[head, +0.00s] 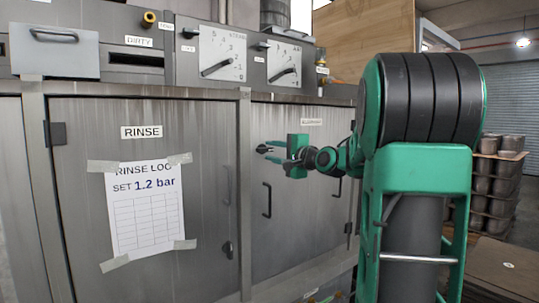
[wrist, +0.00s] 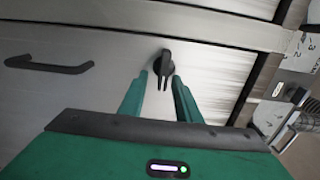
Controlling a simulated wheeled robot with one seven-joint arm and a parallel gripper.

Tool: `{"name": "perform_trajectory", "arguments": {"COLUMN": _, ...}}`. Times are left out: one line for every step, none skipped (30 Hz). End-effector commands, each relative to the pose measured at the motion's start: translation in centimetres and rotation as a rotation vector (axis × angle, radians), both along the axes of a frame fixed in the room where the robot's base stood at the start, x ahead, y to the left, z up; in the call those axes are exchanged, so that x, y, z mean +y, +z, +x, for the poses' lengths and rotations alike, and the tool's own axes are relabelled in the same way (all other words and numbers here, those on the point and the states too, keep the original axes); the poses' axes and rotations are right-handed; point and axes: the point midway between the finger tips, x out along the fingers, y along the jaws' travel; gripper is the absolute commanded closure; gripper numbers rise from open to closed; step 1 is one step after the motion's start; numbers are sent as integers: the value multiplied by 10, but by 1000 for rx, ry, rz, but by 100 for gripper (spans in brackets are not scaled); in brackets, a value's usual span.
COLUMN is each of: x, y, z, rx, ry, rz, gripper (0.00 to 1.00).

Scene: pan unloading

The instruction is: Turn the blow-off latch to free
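A black latch with a short lever (wrist: 165,58) sits on the steel door in the wrist view, and its lever points toward me. My gripper (wrist: 161,76) is open, with one green finger on each side of the lever. I cannot tell whether either finger touches it. In the head view my gripper (head: 268,153) is at the upper left part of the right-hand door (head: 300,225), above its vertical handle. A small dark part at the fingertips there looks like the latch, but it is too small to make out. The label on this door (head: 311,122) is unreadable.
A black bar handle (head: 267,200) is below my gripper; it shows at left in the wrist view (wrist: 48,65). Gauges (head: 222,55) line the panel above.

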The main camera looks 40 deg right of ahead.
Motion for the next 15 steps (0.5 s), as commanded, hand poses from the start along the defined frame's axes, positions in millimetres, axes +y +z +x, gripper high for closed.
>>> {"name": "perform_trajectory", "arguments": {"x": 0, "y": 0, "z": 0, "rx": 0, "ry": 0, "rz": 0, "gripper": 70}}
{"name": "perform_trajectory", "arguments": {"x": 0, "y": 0, "z": 0, "rx": -1, "ry": 0, "rz": 0, "gripper": 70}}
{"name": "perform_trajectory", "arguments": {"x": 0, "y": 1, "z": 0, "rx": -1, "ry": 0, "rz": -1, "gripper": 70}}
{"name": "perform_trajectory", "arguments": {"x": 0, "y": 1, "z": 0, "rx": -1, "ry": 0, "rz": -1, "gripper": 70}}
{"name": "perform_trajectory", "arguments": {"x": 0, "y": 1, "z": 0, "rx": -2, "ry": 0, "rz": -1, "gripper": 70}}
{"name": "perform_trajectory", "arguments": {"x": 0, "y": 1, "z": 0, "rx": -2, "ry": 0, "rz": -1, "gripper": 70}}
{"name": "perform_trajectory", "arguments": {"x": 0, "y": 1, "z": 0, "rx": -2, "ry": 0, "rz": -1, "gripper": 70}}
{"name": "perform_trajectory", "arguments": {"x": 0, "y": 2, "z": -1, "rx": -3, "ry": 0, "rz": -1, "gripper": 70}}
{"name": "perform_trajectory", "arguments": {"x": 0, "y": 2, "z": -2, "rx": -3, "ry": 0, "rz": -1, "gripper": 70}}
{"name": "perform_trajectory", "arguments": {"x": 0, "y": 2, "z": -3, "rx": -3, "ry": 0, "rz": -1, "gripper": 70}}
{"name": "perform_trajectory", "arguments": {"x": 0, "y": 2, "z": -6, "rx": -4, "ry": 0, "rz": -1, "gripper": 70}}
{"name": "perform_trajectory", "arguments": {"x": 1, "y": 2, "z": -9, "rx": -4, "ry": 0, "rz": 0, "gripper": 70}}
{"name": "perform_trajectory", "arguments": {"x": 1, "y": 2, "z": -13, "rx": -4, "ry": 0, "rz": 0, "gripper": 70}}
{"name": "perform_trajectory", "arguments": {"x": 1, "y": 2, "z": -17, "rx": -3, "ry": -1, "rz": 0, "gripper": 70}}
{"name": "perform_trajectory", "arguments": {"x": 1, "y": 2, "z": -23, "rx": -3, "ry": -1, "rz": 0, "gripper": 70}}
